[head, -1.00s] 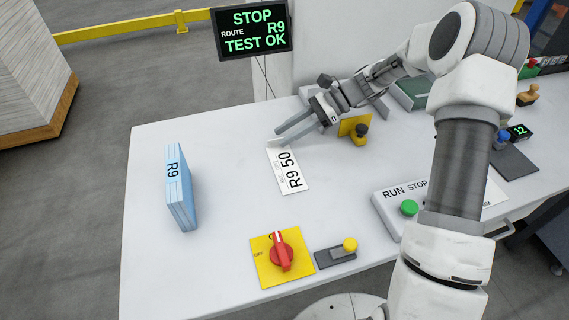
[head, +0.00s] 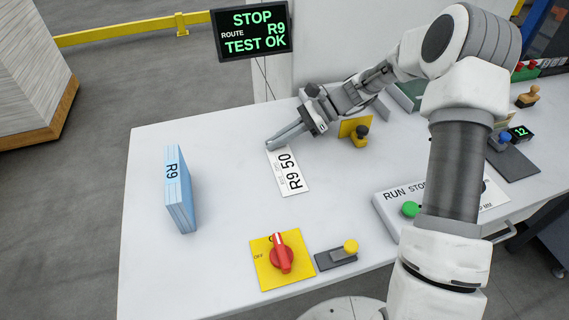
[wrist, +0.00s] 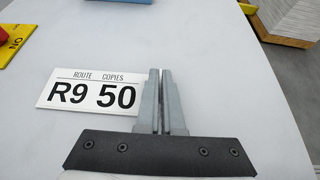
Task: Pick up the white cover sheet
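The white cover sheet (head: 290,174), printed "R9 50", lies on the table; it also shows in the wrist view (wrist: 92,92) with the words "ROUTE COPIES". My gripper (head: 272,146) is low over the table at the sheet's far end. In the wrist view its fingers (wrist: 163,72) are almost together, with a thin gap, at the sheet's right edge. They appear shut on that edge, and the left finger hides part of it. The sheet still looks flat at table height.
A blue R9 bundle (head: 180,196) stands at the left. A sign (head: 251,31) reads "STOP, ROUTE R9, TEST OK". The table between the bundle and sheet is clear.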

